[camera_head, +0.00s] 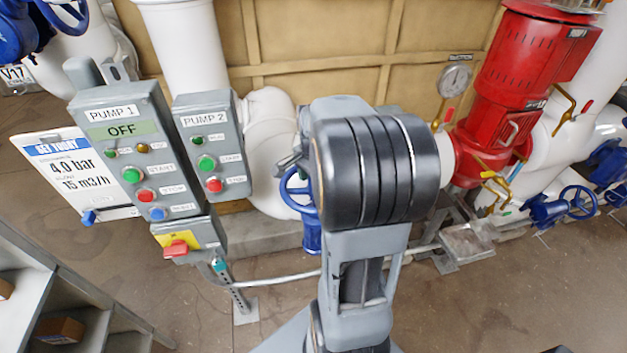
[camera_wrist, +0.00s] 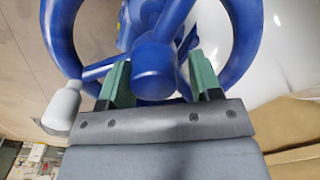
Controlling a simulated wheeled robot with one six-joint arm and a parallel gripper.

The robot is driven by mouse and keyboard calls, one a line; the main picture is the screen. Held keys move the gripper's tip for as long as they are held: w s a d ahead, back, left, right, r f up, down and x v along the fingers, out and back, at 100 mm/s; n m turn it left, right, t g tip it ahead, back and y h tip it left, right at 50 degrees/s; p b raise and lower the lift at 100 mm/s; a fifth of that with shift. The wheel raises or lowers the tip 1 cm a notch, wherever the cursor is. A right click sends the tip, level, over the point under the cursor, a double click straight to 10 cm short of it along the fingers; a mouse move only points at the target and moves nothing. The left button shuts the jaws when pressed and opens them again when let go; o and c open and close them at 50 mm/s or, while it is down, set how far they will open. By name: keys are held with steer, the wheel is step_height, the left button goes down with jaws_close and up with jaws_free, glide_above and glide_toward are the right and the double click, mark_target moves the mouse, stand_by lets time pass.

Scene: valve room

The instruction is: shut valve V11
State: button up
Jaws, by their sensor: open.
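A blue handwheel (camera_wrist: 62,45) fills the top of the wrist view, with blue spokes and a round blue hub (camera_wrist: 154,72). A pale grey knob (camera_wrist: 62,106) sits at its lower left rim. My gripper (camera_wrist: 158,62) is open, its two green fingers on either side of the hub in the picture. I cannot tell whether they touch it. In the head view, a blue handwheel (camera_head: 292,203) shows partly behind my arm, which hides much of it; my gripper cannot be made out clearly there. No V11 label is readable in either view.
A grey panel (camera_head: 133,190) reading PUMP 1 OFF and a PUMP 2 box (camera_head: 208,125) stand left, beside a card (camera_head: 75,170) reading 4.0 bar, 15 m3/h. A red pump (camera_head: 520,80), gauge (camera_head: 455,80) and blue handwheel (camera_head: 580,203) are right. A V17 label (camera_head: 14,74) is upper left.

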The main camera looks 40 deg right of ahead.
steer(key=shift+s+f, duration=0.3)
steer(key=shift+s, duration=0.05)
steer(key=shift+c, duration=0.3)
steer(key=shift+r, duration=0.15)
steer(key=shift+o, duration=0.3)
step_height(320, 180, up, 7)
steer(key=p, duration=0.5)
steer(key=shift+f, duration=0.2)
steer(key=n, duration=0.4)
steer(key=shift+n, duration=0.3)
steer(key=n, duration=0.5)
steer(key=shift+f, duration=0.1)
